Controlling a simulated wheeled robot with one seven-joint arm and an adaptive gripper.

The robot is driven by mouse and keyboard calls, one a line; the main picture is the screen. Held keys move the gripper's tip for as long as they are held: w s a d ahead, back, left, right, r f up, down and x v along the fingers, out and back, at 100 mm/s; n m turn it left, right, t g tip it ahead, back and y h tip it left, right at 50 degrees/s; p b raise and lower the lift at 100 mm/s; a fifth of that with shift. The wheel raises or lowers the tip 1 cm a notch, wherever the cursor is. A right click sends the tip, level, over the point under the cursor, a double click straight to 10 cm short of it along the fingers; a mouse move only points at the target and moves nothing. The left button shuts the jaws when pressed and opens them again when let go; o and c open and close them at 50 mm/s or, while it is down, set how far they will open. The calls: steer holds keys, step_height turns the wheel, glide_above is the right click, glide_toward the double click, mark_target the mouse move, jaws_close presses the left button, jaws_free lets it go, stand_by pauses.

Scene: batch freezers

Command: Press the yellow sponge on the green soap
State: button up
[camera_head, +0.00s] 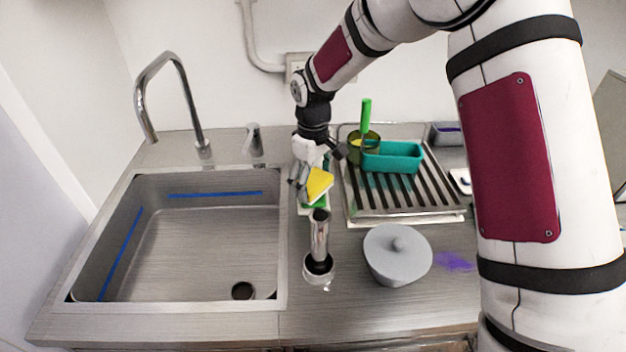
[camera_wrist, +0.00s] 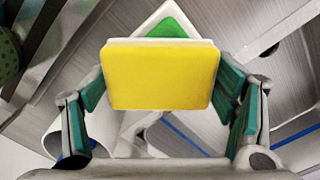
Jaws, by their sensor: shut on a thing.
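The yellow sponge (camera_head: 319,183) is held in my gripper (camera_head: 309,172) between the sink and the drying rack. In the wrist view, the yellow sponge (camera_wrist: 162,77) fills the middle, its broad yellow face toward the camera and a pale layer at its upper edge. My gripper's fingers (camera_wrist: 160,95) flank it on both sides. The green soap (camera_wrist: 171,29) shows partly beyond the sponge, on a white dish (camera_wrist: 147,26); the sponge covers the rest. In the head view a bit of the green soap (camera_head: 318,204) shows just below the sponge. I cannot tell whether they touch.
The empty sink (camera_head: 200,225) with its tap (camera_head: 165,65) lies left. A metal cylinder (camera_head: 319,236), a grey lidded pot (camera_head: 397,262) and a purple stain (camera_head: 454,261) are in front.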

mark_target(313, 180)
steer(key=shift+f, duration=0.55)
stand_by(1.5)
steer(key=shift+r+p, duration=0.6)
steer(key=shift+r, duration=2.95)
